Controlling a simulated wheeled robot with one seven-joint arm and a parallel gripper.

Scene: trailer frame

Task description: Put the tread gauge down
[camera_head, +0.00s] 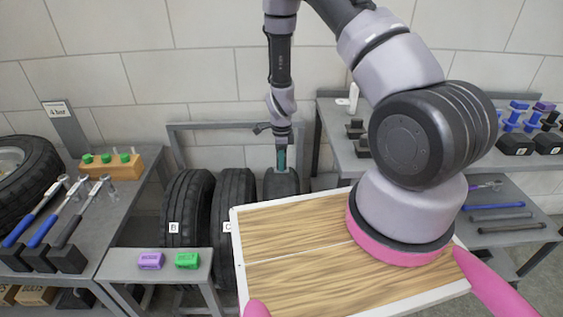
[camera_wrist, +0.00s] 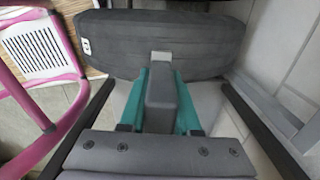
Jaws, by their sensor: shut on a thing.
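My gripper (camera_head: 282,158) points down over the third upright tyre (camera_head: 282,183), at the right end of the tyre row. In the wrist view my gripper (camera_wrist: 161,98) has its teal fingers shut on a dark grey block with a pale tip, which looks like the tread gauge (camera_wrist: 160,95). The pale tip overlaps the dark tyre (camera_wrist: 205,42) in that view; I cannot tell if it touches. In the head view the gauge is too small to make out.
A low grey bench (camera_head: 122,262) bears a purple block (camera_head: 150,261) and a green block (camera_head: 187,261). Two more tyres, one labelled B (camera_head: 187,198), stand behind it. A tool bench (camera_head: 125,190) is at left; grey shelves (camera_head: 330,120) are at right. My wooden-topped base fills the front.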

